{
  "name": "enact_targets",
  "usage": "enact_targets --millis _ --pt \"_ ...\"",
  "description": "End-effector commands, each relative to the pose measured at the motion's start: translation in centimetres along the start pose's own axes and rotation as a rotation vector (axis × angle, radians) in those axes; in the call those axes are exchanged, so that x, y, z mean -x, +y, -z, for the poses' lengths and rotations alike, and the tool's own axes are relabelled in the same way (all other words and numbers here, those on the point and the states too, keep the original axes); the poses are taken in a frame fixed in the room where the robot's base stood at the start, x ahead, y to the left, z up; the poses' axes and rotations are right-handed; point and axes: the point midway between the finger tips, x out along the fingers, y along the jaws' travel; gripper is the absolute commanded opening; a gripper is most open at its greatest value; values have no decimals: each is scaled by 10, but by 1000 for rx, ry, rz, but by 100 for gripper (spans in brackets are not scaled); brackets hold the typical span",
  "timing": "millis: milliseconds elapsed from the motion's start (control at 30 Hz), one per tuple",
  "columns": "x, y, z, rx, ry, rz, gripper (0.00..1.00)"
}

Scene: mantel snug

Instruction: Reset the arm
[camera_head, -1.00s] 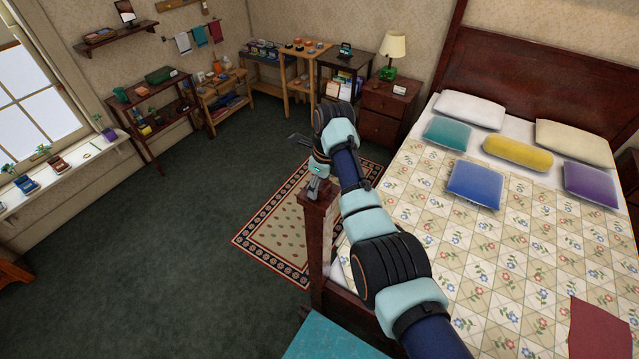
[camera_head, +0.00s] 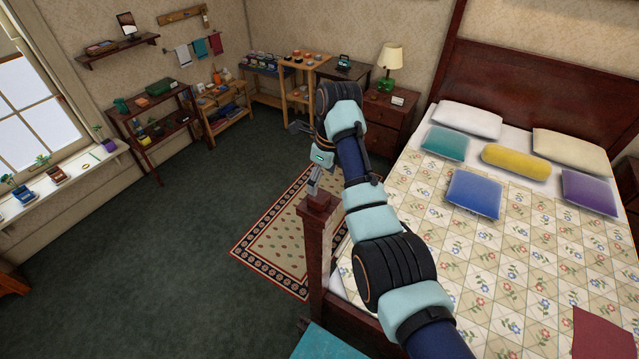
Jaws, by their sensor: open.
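My gripper (camera_head: 313,190) hangs at the end of my arm, near the middle of the view. It points down and its jaws are open; I see nothing between them. It shows just above or in front of the top of the wooden bedpost (camera_head: 320,207) at the foot of the bed; I cannot tell whether they touch. My arm reaches in from the lower right, across the edge of the bed, and bends down at its far end.
The bed (camera_head: 420,230) with several pillows fills the right. A patterned rug (camera_head: 270,250) lies left of the bedpost. A nightstand (camera_head: 388,110) with a lamp (camera_head: 390,60) and several shelves stand along the back. The dark green carpet (camera_head: 170,240) at left is clear.

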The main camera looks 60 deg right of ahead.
Motion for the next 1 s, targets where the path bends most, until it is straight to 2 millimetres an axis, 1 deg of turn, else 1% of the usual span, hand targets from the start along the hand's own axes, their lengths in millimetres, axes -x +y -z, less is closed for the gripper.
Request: enact_targets --millis 400,467,533,567,633,667,700,767,800,867,900,967,1000 --pt "-1 1 -1 6 -1 1 83" --pt "-6 8 -8 61 -12 11 83" --pt "-18 31 -25 218 -40 41 83" --pt "-26 46 -35 320 -58 63 83" --pt "-43 92 -60 624 -109 135 83" --pt "-51 118 -70 776 -131 173 83" --pt "-58 153 -80 985 -161 233 83" --pt "-64 206 -89 1293 -199 339 83" --pt "-65 243 -89 1495 -219 418 83" --pt "-61 297 -84 1791 -241 553 83" --pt "-56 332 -75 1979 -248 654 83" --pt "-44 379 -56 2237 -246 817 83" --pt "-34 406 -41 2384 -237 931 83"
